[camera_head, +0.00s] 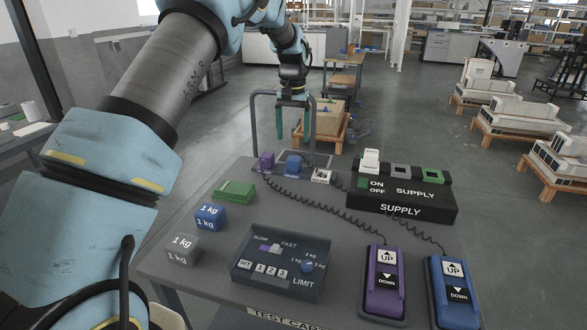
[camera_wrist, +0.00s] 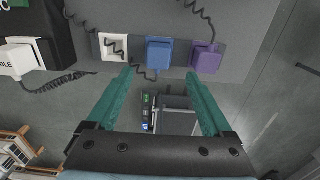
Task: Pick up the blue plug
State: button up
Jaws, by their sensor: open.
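The blue plug (camera_head: 293,166) sits at the far edge of the grey cart top, between a purple plug (camera_head: 266,160) and a white socket (camera_head: 322,175). In the wrist view the blue plug (camera_wrist: 159,54) is centred just beyond the fingertips, with the purple plug (camera_wrist: 207,58) to its right and the white socket (camera_wrist: 113,46) to its left. A dark coiled cord runs near it. My gripper (camera_head: 294,138) is open and empty, its green fingers pointing down above and behind the blue plug. The gripper (camera_wrist: 160,75) shows no contact with it.
A black supply box (camera_head: 400,199) with a white plug (camera_head: 370,160) stands right. Purple (camera_head: 384,280) and blue (camera_head: 453,290) pendants, a limit box (camera_head: 281,262), a green block (camera_head: 234,191), and blue (camera_head: 209,217) and grey (camera_head: 182,249) weights occupy the cart. A metal handle (camera_head: 254,125) rises behind.

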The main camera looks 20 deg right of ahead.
aim_at(294, 158)
notch_tip(294, 158, down, 4)
jog(key=shift+f+p, duration=0.15)
jog(key=shift+p, duration=0.35)
jog(key=shift+d+f+p, duration=0.15)
jog(key=shift+f+p, duration=1.1)
jog(key=shift+f, duration=1.45)
jog(key=shift+c, duration=0.2)
jog(key=c, duration=1.3)
jog(key=shift+r+b, duration=1.55)
jog(key=shift+r, duration=3.45)
